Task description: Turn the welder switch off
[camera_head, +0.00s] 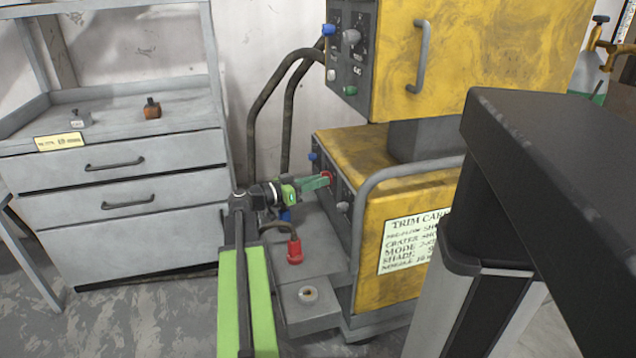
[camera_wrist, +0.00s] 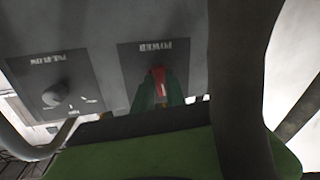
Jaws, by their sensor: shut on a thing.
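The red welder power switch (camera_wrist: 158,74) sits on a dark plate marked POWER, which appears upside down in the wrist view. My gripper (camera_wrist: 160,90) has its green fingers on either side of the switch and is shut on it. In the head view my gripper (camera_head: 322,181) reaches from the left to the dark front panel of the lower yellow welder unit (camera_head: 385,240). A bit of the red switch (camera_head: 328,176) shows at the fingertips. The lower part of the switch is hidden between the fingers, and I cannot tell its exact angle.
A pre-flow knob (camera_wrist: 55,95) is beside the power plate. A curved grey rail (camera_head: 362,215) runs around the lower unit. An upper yellow unit (camera_head: 470,50) overhangs it. A grey drawer cabinet (camera_head: 110,180) stands left; dark hoses (camera_head: 268,100) hang behind.

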